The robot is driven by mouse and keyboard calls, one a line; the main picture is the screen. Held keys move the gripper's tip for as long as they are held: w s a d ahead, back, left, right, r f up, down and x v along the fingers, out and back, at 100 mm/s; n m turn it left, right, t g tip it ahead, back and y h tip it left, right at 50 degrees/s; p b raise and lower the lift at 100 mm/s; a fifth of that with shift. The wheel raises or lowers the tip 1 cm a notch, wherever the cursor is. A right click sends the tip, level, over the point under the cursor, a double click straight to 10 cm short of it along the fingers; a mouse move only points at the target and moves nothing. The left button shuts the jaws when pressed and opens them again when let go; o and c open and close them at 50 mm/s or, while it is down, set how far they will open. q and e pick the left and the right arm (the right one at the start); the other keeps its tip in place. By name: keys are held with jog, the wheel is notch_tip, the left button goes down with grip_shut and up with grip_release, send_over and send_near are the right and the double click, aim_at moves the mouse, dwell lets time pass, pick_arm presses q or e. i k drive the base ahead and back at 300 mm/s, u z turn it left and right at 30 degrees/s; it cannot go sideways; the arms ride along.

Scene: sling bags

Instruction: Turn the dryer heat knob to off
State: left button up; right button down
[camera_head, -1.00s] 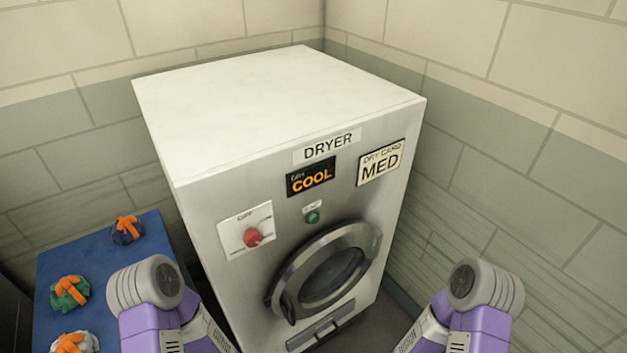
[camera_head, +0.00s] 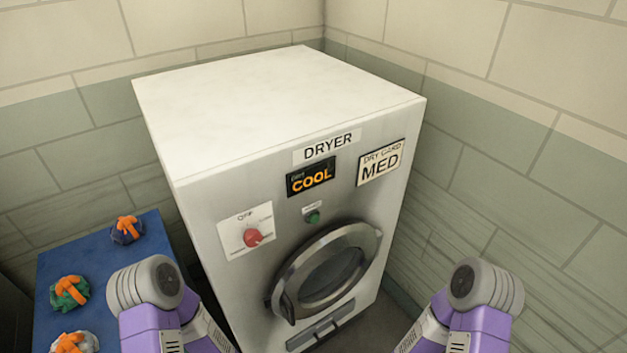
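The dryer (camera_head: 285,110) is a white and grey box-shaped machine in the middle of the head view. Its red heat knob (camera_head: 252,238) sits on a white dial plate (camera_head: 238,222) at the upper left of the front face. The plate has "OFF" printed at its top and smaller labels around it that are hard to read. The knob's exact pointing is too small to tell. A dark display reads "COOL" (camera_head: 311,177). Both my purple arms show at the bottom, one on each side of the dryer, apart from the knob. Neither gripper is in view.
The round dryer door (camera_head: 290,300) is shut, with a green button (camera_head: 313,217) above it. A "DRY CARD MED" sign (camera_head: 381,162) is at the right. A blue table (camera_head: 52,240) at the left holds several bundles with orange straps. Brick walls stand behind and right.

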aim_at(252, 237)
jog(key=k, duration=1.2)
jog(key=u, duration=0.6)
jog(key=i, duration=1.35)
jog(key=z, duration=0.45)
